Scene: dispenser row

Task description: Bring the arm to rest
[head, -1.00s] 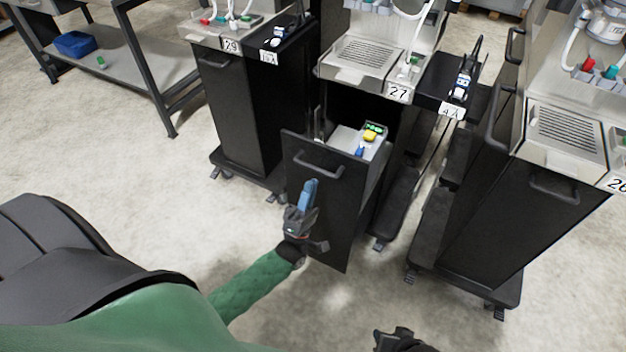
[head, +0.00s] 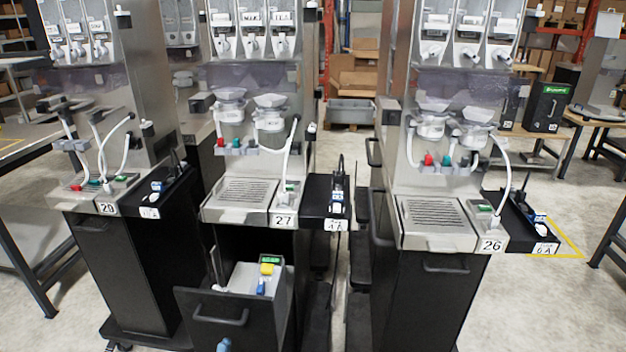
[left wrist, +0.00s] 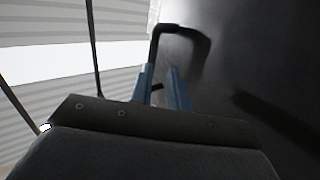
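My left gripper (left wrist: 161,72) shows in the left wrist view as two blue fingers standing apart. The black handle (left wrist: 182,27) of the drawer is just beyond the fingertips; whether they touch it is unclear. In the head view only a blue tip of this gripper (head: 223,346) shows at the bottom edge, below the handle (head: 221,317) of the pulled-out black drawer (head: 200,300) under station 27. My right gripper is not in view.
The open drawer holds a grey box (head: 243,278) with a yellow item (head: 267,269) and a blue item (head: 261,287). Floor is free at the right.

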